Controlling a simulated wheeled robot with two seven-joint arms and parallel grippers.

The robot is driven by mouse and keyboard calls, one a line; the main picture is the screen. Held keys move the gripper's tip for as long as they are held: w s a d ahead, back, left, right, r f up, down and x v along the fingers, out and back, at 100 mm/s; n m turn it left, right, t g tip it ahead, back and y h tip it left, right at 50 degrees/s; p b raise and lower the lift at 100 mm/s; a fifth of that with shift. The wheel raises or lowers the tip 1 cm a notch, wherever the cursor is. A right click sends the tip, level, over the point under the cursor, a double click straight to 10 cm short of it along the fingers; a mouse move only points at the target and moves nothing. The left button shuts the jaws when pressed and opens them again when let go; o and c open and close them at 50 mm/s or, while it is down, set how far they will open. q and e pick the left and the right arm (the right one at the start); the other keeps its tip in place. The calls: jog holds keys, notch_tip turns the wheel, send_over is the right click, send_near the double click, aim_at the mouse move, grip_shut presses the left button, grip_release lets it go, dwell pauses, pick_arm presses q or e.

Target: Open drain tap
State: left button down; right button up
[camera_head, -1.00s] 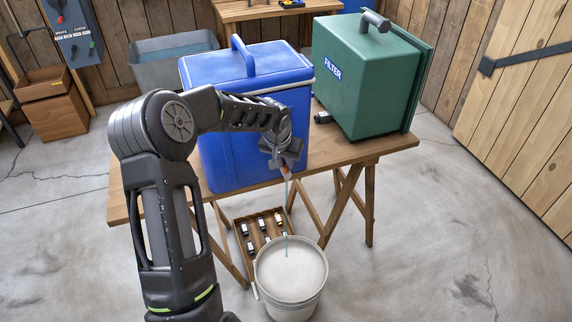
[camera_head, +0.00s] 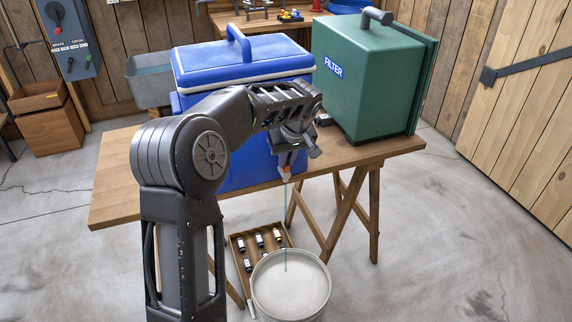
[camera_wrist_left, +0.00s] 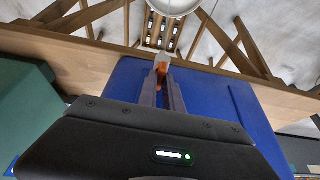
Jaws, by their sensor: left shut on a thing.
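The blue cooler (camera_head: 238,178) stands on the wooden table, its lid on. Its drain tap, an orange and pale piece (camera_head: 285,173), is low on the cooler's front, over the table's front edge. My left gripper (camera_head: 288,158) is at the tap, shut on its orange part, which also shows between the fingers in the left wrist view (camera_wrist_left: 161,68). The fingers partly hide the tap. A thin stream (camera_head: 286,215) runs down from the tap into the white bucket (camera_head: 252,290) on the floor. My right gripper is not in view.
A green filter box (camera_head: 365,85) stands right of the cooler on the table (camera_head: 120,195). A tray (camera_head: 236,248) with several small bottles lies beneath, beside the bucket. My arm hides part of the cooler. The floor at the right is clear.

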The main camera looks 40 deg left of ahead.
pick_arm(q)
jog(key=shift+n, duration=0.3)
jog(key=c, duration=1.8)
grip_release()
jog(key=v, duration=0.7)
jog(key=shift+d+r, duration=0.15)
jog(key=shift+r, duration=0.25)
